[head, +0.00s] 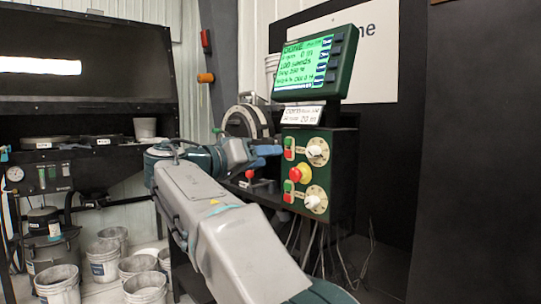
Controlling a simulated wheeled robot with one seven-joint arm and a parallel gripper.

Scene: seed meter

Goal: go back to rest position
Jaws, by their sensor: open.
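My gripper (277,151) is at the end of my outstretched arm, near the left edge of the green control panel (306,170). It is seen from the side and small, with nothing visible held in it. I cannot tell whether it touches the panel. The panel has white knobs, a red and yellow stop button (300,174) and small red and green buttons. Above it, a green-framed display (306,66) is lit and reads "DONE" and "100 seeds". My forearm hides part of the machine below the gripper.
A round drum-like part (247,121) stands behind my gripper. A small red-knobbed lever (250,174) is just below it. Several white buckets (103,258) stand on the floor at the left, beside a dark bench with a gauge (15,174). Cables hang below the panel. A dark wall fills the right.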

